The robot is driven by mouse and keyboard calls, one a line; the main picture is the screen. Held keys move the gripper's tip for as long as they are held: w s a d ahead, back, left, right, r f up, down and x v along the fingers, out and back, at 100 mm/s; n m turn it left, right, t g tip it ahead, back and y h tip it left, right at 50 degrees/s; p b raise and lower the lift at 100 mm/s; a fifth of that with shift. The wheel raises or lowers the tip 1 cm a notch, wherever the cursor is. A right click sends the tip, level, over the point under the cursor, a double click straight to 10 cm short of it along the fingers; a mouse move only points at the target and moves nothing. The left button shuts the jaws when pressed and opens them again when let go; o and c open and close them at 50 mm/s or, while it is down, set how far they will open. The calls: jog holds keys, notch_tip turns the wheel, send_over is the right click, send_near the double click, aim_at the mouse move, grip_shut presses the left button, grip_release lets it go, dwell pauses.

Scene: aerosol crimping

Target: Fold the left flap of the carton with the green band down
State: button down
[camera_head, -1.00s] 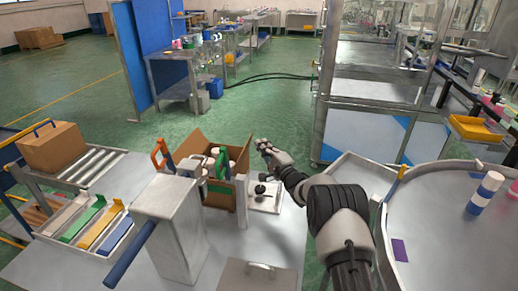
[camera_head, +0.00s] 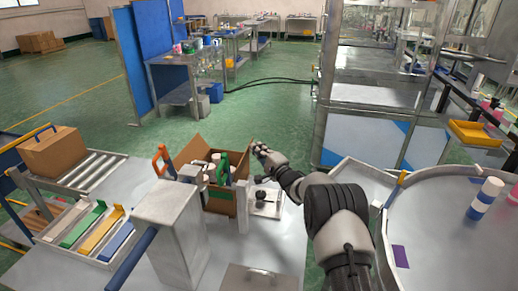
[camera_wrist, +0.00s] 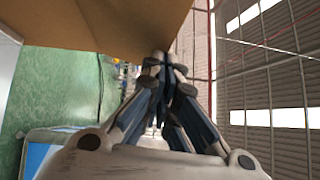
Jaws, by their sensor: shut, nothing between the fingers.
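The open brown carton (camera_head: 218,203) stands on the work surface, with a green band on its near side and white-capped cans inside. A flap (camera_head: 190,151) stands raised at its left, and another rises at its right side near my gripper. My gripper (camera_head: 258,147) is shut and empty, above the right side of the carton. In the wrist view my fingertips (camera_wrist: 162,58) are together at the edge of a brown cardboard panel (camera_wrist: 95,22). I cannot tell whether they touch it. A grey machine housing and post partly hide the carton's near side.
A grey machine housing (camera_head: 165,208) stands at the carton's front left. An orange handle (camera_head: 160,158) rises beside the left flap. A white fixture (camera_head: 266,203) sits to the right of the carton. A closed box (camera_head: 55,152) rests on a roller conveyor at the left.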

jog(key=shift+a+r, duration=0.1)
jog(key=shift+r, duration=0.05)
jog(key=a+n+p, duration=0.1)
jog(key=p, duration=0.1)
jog(key=a+r+g+h+p, duration=0.1)
jog(key=p, duration=0.1)
jog(key=a+r+n+g+p, duration=0.1)
jog(key=p, duration=0.2)
jog(key=shift+w+a+r+n+h, duration=0.2)
jog(key=shift+w+n+h, duration=0.1)
jog(key=shift+w+h, duration=0.1)
jog(key=w+a+f+n+g+h, duration=0.1)
jog(key=w+a+f+n+h, duration=0.1)
jog(key=a+f, duration=0.4)
jog(key=shift+a+g, duration=0.4)
jog(key=shift+a, duration=1.7)
